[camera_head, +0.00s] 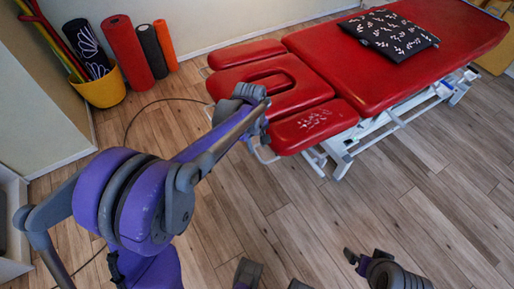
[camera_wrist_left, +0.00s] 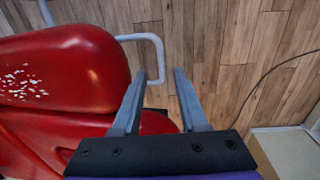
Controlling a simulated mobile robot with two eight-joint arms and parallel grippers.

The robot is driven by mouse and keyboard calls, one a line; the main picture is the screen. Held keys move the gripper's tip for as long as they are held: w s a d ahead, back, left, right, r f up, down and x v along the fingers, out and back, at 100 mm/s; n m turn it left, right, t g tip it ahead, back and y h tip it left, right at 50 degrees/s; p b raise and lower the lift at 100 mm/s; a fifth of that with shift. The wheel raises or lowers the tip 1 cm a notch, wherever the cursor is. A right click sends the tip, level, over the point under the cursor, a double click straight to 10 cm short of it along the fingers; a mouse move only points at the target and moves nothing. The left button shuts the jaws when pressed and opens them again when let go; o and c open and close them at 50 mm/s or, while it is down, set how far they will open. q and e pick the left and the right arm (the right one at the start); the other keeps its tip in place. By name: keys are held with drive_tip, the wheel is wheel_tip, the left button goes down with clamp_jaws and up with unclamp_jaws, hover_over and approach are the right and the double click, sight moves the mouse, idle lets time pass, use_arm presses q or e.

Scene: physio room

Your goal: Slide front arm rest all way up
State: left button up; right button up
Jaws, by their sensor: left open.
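The front arm rest (camera_head: 312,127) is a red pad with white marks at the near corner of the red treatment table's head end. It also fills the upper left of the left wrist view (camera_wrist_left: 65,70). A light metal tube handle (camera_wrist_left: 156,50) loops out beside the pad. My left gripper (camera_head: 258,128) is beside the arm rest, partly hidden by my own wrist. In the left wrist view its fingers (camera_wrist_left: 160,76) are open, with the handle's bent end showing between the tips; contact cannot be told. My right gripper (camera_head: 362,263) shows only in part at the bottom.
The treatment table (camera_head: 345,60) carries a black patterned cushion (camera_head: 389,34). A yellow basket (camera_head: 101,90) and rolled mats (camera_head: 130,52) stand by the wall. A thin dark cable (camera_head: 135,113) lies on the floor. The wooden floor in front of the table is mostly clear.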

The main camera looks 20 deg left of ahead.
use_arm(q)
wheel_tip(320, 180, up, 7)
drive_tip(key=p, duration=0.1)
drive_tip(key=shift+s+a, duration=0.15)
drive_tip(key=shift+s, duration=0.1)
idle(0.3)
drive_tip(key=s+d+r+m+t+p, duration=0.2)
drive_tip(key=s+r+m+p, duration=0.2)
drive_tip(key=s, duration=0.6)
drive_tip(key=s+d+r+m+t+p, duration=0.1)
drive_tip(key=s+r+m+p, duration=0.4)
drive_tip(key=s, duration=0.5)
drive_tip(key=shift+d+r+m+t+y+p, duration=0.3)
drive_tip(key=shift+d+m+t+p, duration=0.1)
drive_tip(key=shift+m+t+p, duration=0.5)
drive_tip(key=shift+s, duration=0.1)
